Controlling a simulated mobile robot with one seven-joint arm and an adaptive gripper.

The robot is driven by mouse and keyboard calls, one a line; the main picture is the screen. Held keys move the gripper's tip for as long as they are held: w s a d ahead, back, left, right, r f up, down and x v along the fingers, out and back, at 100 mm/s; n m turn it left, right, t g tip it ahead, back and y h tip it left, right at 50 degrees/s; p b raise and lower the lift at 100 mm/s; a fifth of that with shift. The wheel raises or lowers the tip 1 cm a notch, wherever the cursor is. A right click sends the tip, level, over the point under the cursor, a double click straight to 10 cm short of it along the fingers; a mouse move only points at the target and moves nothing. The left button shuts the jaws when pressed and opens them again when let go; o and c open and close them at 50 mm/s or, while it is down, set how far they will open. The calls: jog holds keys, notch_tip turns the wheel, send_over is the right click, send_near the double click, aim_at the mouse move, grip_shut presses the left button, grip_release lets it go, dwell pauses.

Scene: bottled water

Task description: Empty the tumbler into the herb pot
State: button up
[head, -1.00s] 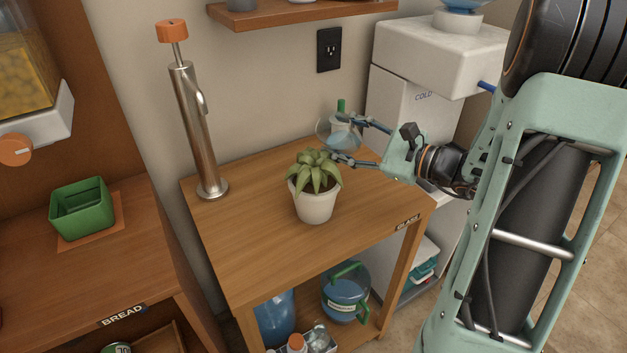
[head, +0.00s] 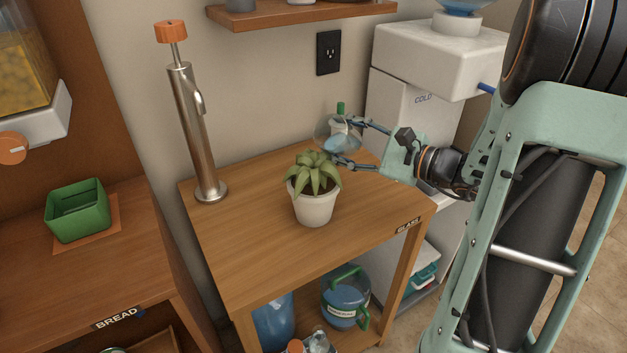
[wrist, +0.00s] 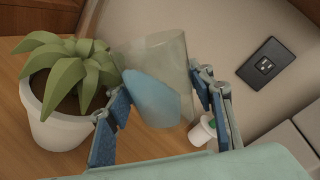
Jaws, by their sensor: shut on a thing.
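My gripper (head: 340,141) is shut on the tumbler (wrist: 165,70), a clear glass with pale blue water in it. In the wrist view the tumbler sits between the two fingers, and the water lies slanted across it. In the head view the tumbler (head: 326,134) is tilted, held above the table just behind and right of the herb pot. The herb pot (head: 313,208) is a white pot with a thick-leaved green plant, upright on the wooden table. It also shows at the left in the wrist view (wrist: 62,132). No water is visible falling.
A white bottle with a green cap (wrist: 203,131) stands behind the tumbler. A steel pump column (head: 194,135) stands at the table's back left. A white water dispenser (head: 400,125) is on the right. The table's front left (head: 245,235) is clear.

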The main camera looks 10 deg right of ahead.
jog(key=shift+r+n, duration=0.3)
jog(key=shift+n, duration=0.3)
jog(key=shift+f+n+h+b, duration=0.3)
jog(key=shift+n+b, duration=0.4)
jog(key=shift+b, duration=0.45)
jog(key=shift+s+a+r+n+t+b, duration=0.15)
jog(key=shift+r+n+t+b, duration=0.15)
jog(key=shift+r+n, duration=0.4)
dwell(0.7)
jog(key=shift+s+a+r+n, duration=0.2)
jog(key=shift+s+a+n, duration=0.15)
jog(key=shift+a+n, duration=0.35)
dwell(0.6)
